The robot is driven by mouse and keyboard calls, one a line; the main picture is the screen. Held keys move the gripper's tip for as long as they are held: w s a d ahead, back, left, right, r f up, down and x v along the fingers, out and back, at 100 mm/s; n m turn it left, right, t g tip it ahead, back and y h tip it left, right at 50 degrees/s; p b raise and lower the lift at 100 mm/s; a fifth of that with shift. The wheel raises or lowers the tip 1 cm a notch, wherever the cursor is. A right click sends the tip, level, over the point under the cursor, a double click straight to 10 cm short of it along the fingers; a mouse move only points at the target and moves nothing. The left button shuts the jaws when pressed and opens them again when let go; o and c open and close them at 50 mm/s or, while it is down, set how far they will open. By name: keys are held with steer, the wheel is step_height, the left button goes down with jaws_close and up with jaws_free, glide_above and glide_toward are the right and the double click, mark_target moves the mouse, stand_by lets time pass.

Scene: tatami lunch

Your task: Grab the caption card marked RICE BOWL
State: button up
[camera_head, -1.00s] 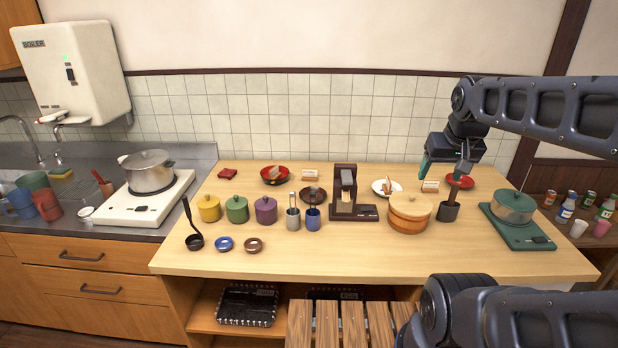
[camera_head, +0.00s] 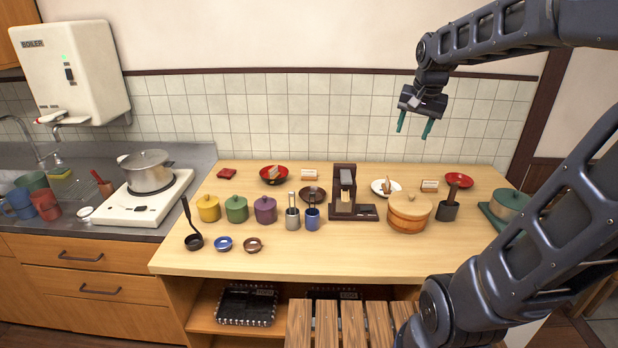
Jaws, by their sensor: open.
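Two small pale caption cards stand at the back of the wooden counter. One card (camera_head: 310,174) is between the red-and-black bowl and the coffee-machine-like dark stand. My gripper (camera_head: 414,126) is open and empty, with teal fingers pointing down.
A dark stand (camera_head: 345,205) rises mid-counter. The counter's front strip (camera_head: 330,262) is clear.

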steer(key=w+a+m+g, duration=0.1)
steer(key=w+a+m, duration=0.4)
steer(key=w, duration=1)
steer(key=m+g, duration=0.3)
steer(key=m, duration=0.6)
glide_above(309, 176)
steer(key=f, duration=2.8)
steer(key=shift+w+a, duration=0.1)
steer(key=shift+a, duration=0.25)
steer(key=shift+w+a+f, duration=0.1)
steer(key=shift+a+f, duration=0.1)
steer(key=shift+f, duration=0.3)
step_height(309, 176, down, 5)
steer(key=shift+d+f, duration=0.2)
steer(key=shift+f, duration=0.7)
steer(key=shift+d+f, duration=0.15)
steer(key=shift+f, duration=0.75)
steer(key=shift+d+f, duration=0.2)
steer(key=shift+f, duration=0.7)
steer(key=c, duration=1)
steer(key=shift+r, duration=0.1)
steer(key=shift+c, duration=0.2)
